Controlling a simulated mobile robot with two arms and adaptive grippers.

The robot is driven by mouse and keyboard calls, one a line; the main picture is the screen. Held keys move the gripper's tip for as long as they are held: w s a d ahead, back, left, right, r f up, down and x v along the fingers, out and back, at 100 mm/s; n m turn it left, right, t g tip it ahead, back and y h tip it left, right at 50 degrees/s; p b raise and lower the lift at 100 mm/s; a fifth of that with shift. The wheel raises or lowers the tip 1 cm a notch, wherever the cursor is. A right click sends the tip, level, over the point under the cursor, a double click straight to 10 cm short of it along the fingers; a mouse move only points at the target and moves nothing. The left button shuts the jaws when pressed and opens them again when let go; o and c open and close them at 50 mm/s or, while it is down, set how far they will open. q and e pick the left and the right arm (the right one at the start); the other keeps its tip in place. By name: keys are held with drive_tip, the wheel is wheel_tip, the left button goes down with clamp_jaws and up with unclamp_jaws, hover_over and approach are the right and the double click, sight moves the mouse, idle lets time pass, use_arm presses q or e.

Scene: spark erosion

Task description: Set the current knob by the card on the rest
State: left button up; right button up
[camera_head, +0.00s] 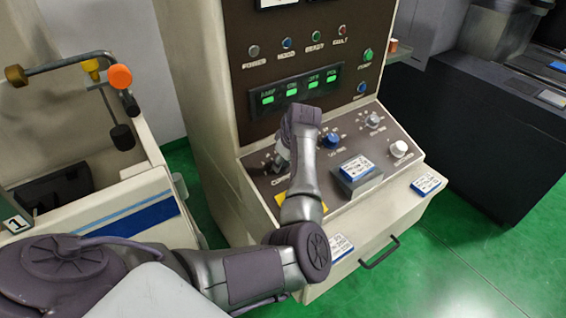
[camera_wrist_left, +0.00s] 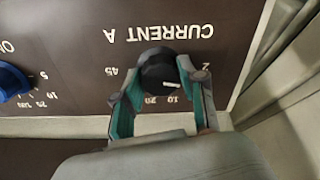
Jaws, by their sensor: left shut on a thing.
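The current knob (camera_wrist_left: 160,70) is black with a white pointer mark, under the upside-down "CURRENT A" lettering in the left wrist view. The pointer lies on the side of the 10 and the 2, its exact setting unclear. My left gripper (camera_wrist_left: 160,92) has its green-padded fingers on either side of the knob, shut on it. In the head view my left gripper (camera_head: 281,152) reaches down to the sloped panel and mostly hides the knob. A blue-and-white card (camera_head: 357,167) lies on a grey block, seemingly the rest (camera_head: 361,186); its print is too small to read.
Other knobs are close by: a blue one (camera_head: 330,140), a grey one (camera_head: 374,119) and a white one (camera_head: 399,148). More cards lie on the front ledge (camera_head: 426,185) and (camera_head: 341,247). A tank with an orange-ended pipe (camera_head: 120,77) stands left.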

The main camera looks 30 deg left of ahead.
use_arm(q)
drive_tip(key=shift+a+n+b, duration=0.1)
drive_tip(key=shift+n+b, duration=0.25)
drive_tip(key=shift+n, duration=0.85)
drive_tip(key=shift+r, duration=0.1)
drive_tip(key=o, duration=1.1)
drive_tip(key=shift+o, duration=0.2)
drive_tip(key=w+v, duration=0.1)
drive_tip(key=v, duration=0.6)
drive_tip(key=shift+s+r, duration=0.15)
drive_tip(key=shift+s, duration=0.3)
